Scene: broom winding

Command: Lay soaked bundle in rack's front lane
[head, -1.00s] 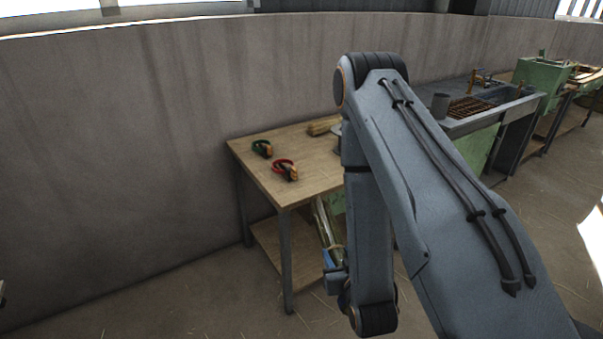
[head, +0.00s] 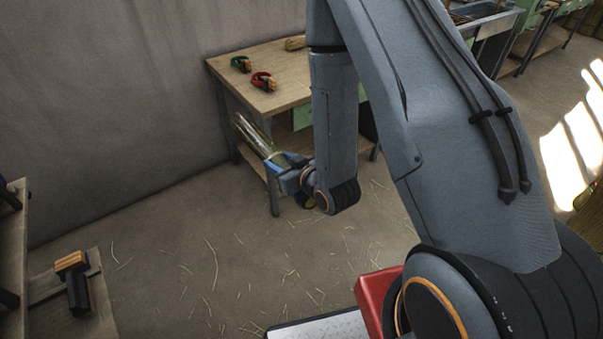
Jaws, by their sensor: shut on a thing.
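My gripper (head: 283,162) is low in front of the wooden table, left of my forearm. It is shut on a long, pale greenish bundle (head: 254,135), which it holds tilted, with the far end pointing up and to the left. The bundle is in the air, in front of the table's left legs in the picture. Part of the gripper is hidden by my wrist. I cannot make out the rack or its front lane for certain in this view.
The wooden table (head: 285,85) carries a green-handled tool (head: 241,64), a red-handled tool (head: 263,82) and a straw-coloured bundle (head: 295,43). A bench with a black and orange tool (head: 74,275) stands at the lower left. The straw-strewn floor (head: 200,255) between is open.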

